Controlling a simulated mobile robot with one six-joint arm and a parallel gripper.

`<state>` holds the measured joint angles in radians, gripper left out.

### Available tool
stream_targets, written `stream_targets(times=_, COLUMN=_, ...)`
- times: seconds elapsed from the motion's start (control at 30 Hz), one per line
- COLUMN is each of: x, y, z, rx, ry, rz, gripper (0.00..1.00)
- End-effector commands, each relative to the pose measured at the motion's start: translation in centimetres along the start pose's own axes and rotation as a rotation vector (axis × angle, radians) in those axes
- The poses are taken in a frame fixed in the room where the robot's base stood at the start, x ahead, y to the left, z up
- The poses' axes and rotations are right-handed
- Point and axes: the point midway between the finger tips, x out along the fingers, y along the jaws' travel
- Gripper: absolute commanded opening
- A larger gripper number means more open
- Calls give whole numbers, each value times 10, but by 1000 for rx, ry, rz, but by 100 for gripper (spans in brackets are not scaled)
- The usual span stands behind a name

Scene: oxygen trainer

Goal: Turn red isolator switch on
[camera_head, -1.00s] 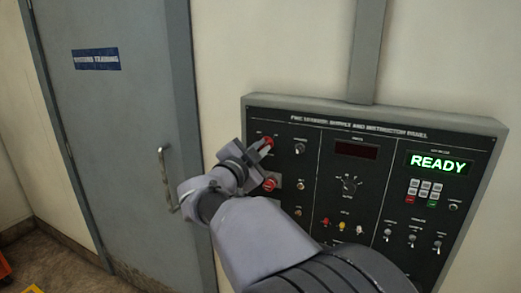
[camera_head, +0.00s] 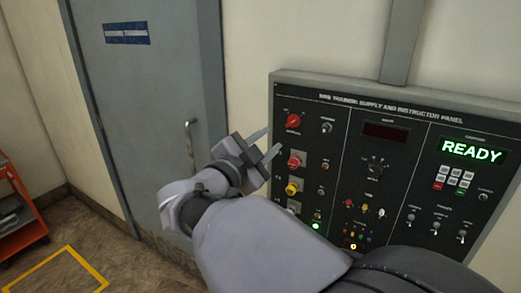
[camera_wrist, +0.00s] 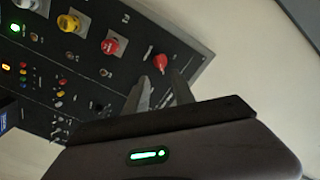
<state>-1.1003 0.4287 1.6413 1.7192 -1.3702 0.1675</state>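The red isolator switch (camera_head: 293,121) is a rotary knob at the top left of the dark panel. Its pointer sits at a slant. In the wrist view, the red knob (camera_wrist: 159,63) nearest the panel's edge appears to be this switch. My gripper (camera_head: 265,143) is left of the panel, its two fingers apart with nothing between them. In the wrist view, the fingers (camera_wrist: 158,92) point toward this knob, with a visible gap, and do not appear to hold it.
Below the switch are another red knob (camera_head: 296,160) and a yellow knob (camera_head: 292,188). A green light (camera_head: 316,226) is lit near the panel's bottom. The display (camera_head: 471,150) reads READY. A grey door (camera_head: 150,100) stands left, and an orange-red cart (camera_head: 22,215) stands at far left.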

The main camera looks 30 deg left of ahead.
Motion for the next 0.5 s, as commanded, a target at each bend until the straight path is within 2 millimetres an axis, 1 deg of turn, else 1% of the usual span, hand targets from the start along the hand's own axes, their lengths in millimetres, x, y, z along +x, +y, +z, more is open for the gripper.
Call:
stream_targets(times=0.03, x=-15, y=-2, z=-1, rx=-2, ry=-3, rz=-4, gripper=31)
stream_targets(times=0.1, x=-34, y=-2, z=0, rx=-1, ry=-3, rz=-3, gripper=31)
stream_targets(times=0.2, x=-54, y=-1, z=0, rx=-1, ry=-2, rz=-2, gripper=31)
stream_targets(times=0.33, x=-66, y=0, z=0, rx=0, ry=0, rz=-1, gripper=31)
stream_targets(times=0.5, x=-68, y=0, z=0, rx=1, ry=0, rz=0, gripper=31)
